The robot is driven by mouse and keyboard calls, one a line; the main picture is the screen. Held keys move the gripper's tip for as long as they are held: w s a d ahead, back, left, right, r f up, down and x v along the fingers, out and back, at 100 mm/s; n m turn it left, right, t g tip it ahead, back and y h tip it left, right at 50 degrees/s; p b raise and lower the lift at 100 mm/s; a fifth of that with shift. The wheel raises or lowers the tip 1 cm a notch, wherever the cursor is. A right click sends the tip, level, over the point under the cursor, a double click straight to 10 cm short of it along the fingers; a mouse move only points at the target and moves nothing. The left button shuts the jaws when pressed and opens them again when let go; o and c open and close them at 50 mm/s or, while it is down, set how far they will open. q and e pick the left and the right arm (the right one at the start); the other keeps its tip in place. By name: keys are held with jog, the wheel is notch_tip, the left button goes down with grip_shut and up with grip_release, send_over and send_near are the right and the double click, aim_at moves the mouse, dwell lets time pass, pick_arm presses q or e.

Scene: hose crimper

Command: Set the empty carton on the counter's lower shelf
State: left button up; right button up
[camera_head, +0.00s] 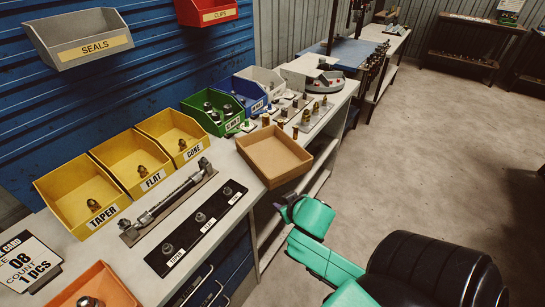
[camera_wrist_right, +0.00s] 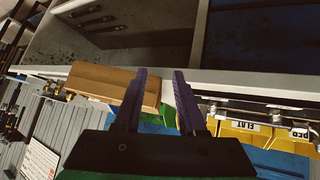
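The empty tan carton (camera_head: 274,157) sits open side up at the counter's front edge, and part of it seems to overhang. In the right wrist view the carton (camera_wrist_right: 88,80) shows behind the left finger, its end reaching into the gap. My right gripper (camera_head: 284,205) is just below and in front of the carton in the head view, partly hidden by its own wrist. In the wrist view my right gripper (camera_wrist_right: 160,80) is open with nothing clamped. The lower shelf (camera_head: 266,232) shows only in part under the counter. My left gripper is not in view.
Yellow bins (camera_head: 128,160), a green bin (camera_head: 212,110) and a labelled black strip (camera_head: 197,228) stand on the counter beside the carton. Brass fittings (camera_head: 308,115) stand behind it. The blue drawer unit (camera_head: 215,275) is left of the shelf opening. The floor (camera_head: 410,130) to the right is clear.

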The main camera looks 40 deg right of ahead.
jog(key=w+d+r+t+y, duration=0.1)
jog(key=w+d+r+t, duration=0.1)
jog(key=w+r+t, duration=0.4)
jog(key=g, duration=0.1)
send_near(251, 158)
jog(key=x, duration=0.5)
jog(key=shift+d+p, duration=0.3)
jog(key=x, duration=0.5)
jog(key=shift+w+a+f+p, duration=0.15)
jog(key=shift+w+f+p, duration=0.15)
jog(key=shift+f, duration=0.05)
jog(key=shift+s+r, duration=0.1)
jog(key=shift+s, duration=0.05)
grip_shut()
